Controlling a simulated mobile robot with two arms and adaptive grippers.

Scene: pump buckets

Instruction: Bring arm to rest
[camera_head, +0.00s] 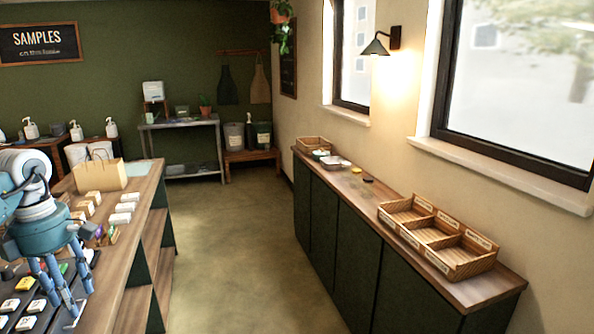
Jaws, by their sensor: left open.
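My left arm comes in from the left edge, with a white wrist and a blue-grey body. My left gripper (66,296) points down with its blue fingers spread, open and empty. It hangs above a dark tray (38,322) that holds several small labelled blocks at the near end of the left wooden counter. I cannot tell whether the fingertips touch the tray. My right gripper is not in view.
On the left counter (132,233) stand a paper bag (100,176) and rows of small white and tan blocks. Along the right wall, a low cabinet carries a divided wooden crate (470,263). The floor (240,255) between them is clear.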

